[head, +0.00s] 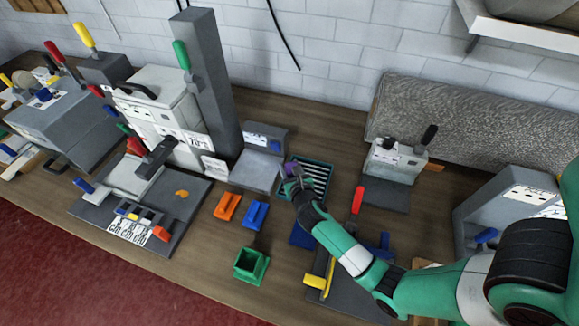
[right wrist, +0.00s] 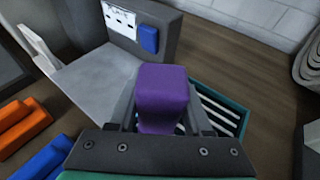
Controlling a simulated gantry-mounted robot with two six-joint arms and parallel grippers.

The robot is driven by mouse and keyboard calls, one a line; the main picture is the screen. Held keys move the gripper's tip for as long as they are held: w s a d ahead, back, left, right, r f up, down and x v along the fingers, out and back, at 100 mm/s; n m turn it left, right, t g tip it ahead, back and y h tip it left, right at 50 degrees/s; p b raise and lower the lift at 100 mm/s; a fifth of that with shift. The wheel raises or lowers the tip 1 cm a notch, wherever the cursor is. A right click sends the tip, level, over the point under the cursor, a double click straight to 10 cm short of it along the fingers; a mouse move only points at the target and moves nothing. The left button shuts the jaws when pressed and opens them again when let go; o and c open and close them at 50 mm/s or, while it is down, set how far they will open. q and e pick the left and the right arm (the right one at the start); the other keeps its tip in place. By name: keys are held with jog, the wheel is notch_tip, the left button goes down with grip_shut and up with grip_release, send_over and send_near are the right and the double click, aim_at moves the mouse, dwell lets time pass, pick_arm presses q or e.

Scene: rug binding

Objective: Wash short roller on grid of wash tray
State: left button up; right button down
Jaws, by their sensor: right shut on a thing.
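The wash tray (head: 325,165) is a dark green tray with a grid of pale bars, in the middle of the bench in the head view. My right gripper (head: 289,178) is at the tray's left side and shut on a purple block-like handle (head: 290,168), likely the short roller's. In the right wrist view the purple handle (right wrist: 162,95) stands between the fingers, and the tray (right wrist: 238,103) shows behind and to the right. The roller's lower part is hidden, so contact with the grid cannot be told. My left gripper is not in view.
A grey station with a blue button (head: 262,160) stands just left of the tray. Orange (head: 227,207) and blue (head: 256,214) blocks and a green open box (head: 251,265) lie in front. A grey stand with a black lever (head: 395,165) is to the right, before a rolled rug (head: 480,120).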

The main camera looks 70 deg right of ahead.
jog(key=shift+f, duration=0.35)
dwell(0.3)
jog(key=shift+s+r, duration=0.15)
jog(key=shift+s, duration=0.15)
jog(key=s+p, duration=0.2)
jog(key=shift+s+d, duration=0.15)
jog(key=shift+s, duration=0.15)
jog(key=shift+s+p, duration=0.3)
jog(key=shift+p, duration=0.05)
